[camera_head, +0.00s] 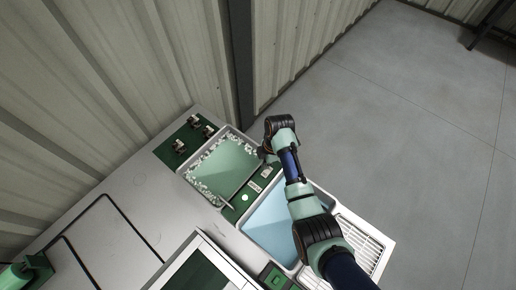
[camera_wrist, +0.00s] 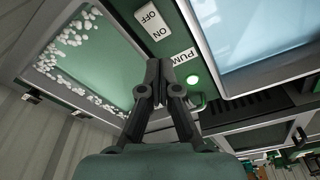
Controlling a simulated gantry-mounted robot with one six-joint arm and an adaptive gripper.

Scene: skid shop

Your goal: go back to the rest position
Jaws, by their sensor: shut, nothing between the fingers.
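My gripper (camera_wrist: 159,85) shows in the wrist view with its dark fingers together and nothing between them. The fingers are hidden there behind the arm. Whether the gripper touches the panel cannot be told.
A green-bottomed basin (camera_head: 223,170) with white pieces along its edges lies left of the panel. A blue basin (camera_head: 270,225) lies right of it, with a slatted rack (camera_head: 362,243) beyond. Small fittings (camera_head: 193,121) stand at the back. A corrugated wall (camera_head: 120,70) rises behind. Open floor (camera_head: 400,130) lies right.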

